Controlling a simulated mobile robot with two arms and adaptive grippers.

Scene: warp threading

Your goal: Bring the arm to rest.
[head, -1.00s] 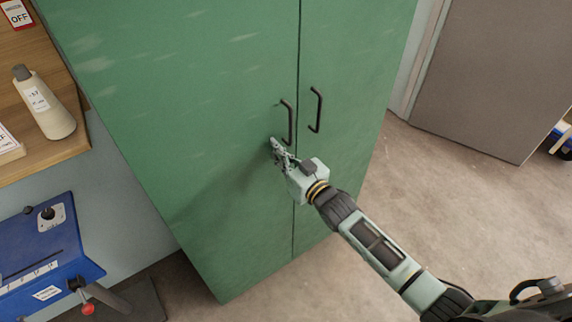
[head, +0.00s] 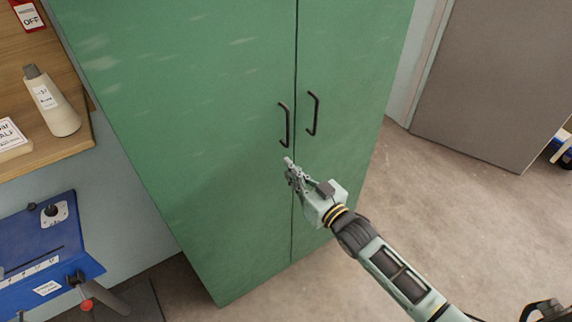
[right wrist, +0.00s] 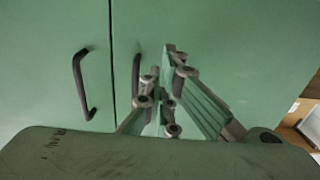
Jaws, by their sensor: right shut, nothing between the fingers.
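My right gripper (head: 290,164) is in front of the green cabinet (head: 180,120), a little below its two dark handles. The left door's handle (head: 284,125) and the right door's handle (head: 313,113) are both free of the gripper. Both doors look closed. In the right wrist view the gripper fingers (right wrist: 158,88) are shut with nothing held, and the two handles show at the left (right wrist: 82,85) and near the middle (right wrist: 136,76). My left gripper is not in view.
A wooden shelf (head: 50,160) at the left carries a beige bottle (head: 55,105) and a white box (head: 12,143). A blue machine (head: 45,250) stands below it. A grey door panel (head: 490,80) is at the right. The floor (head: 430,210) between is clear.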

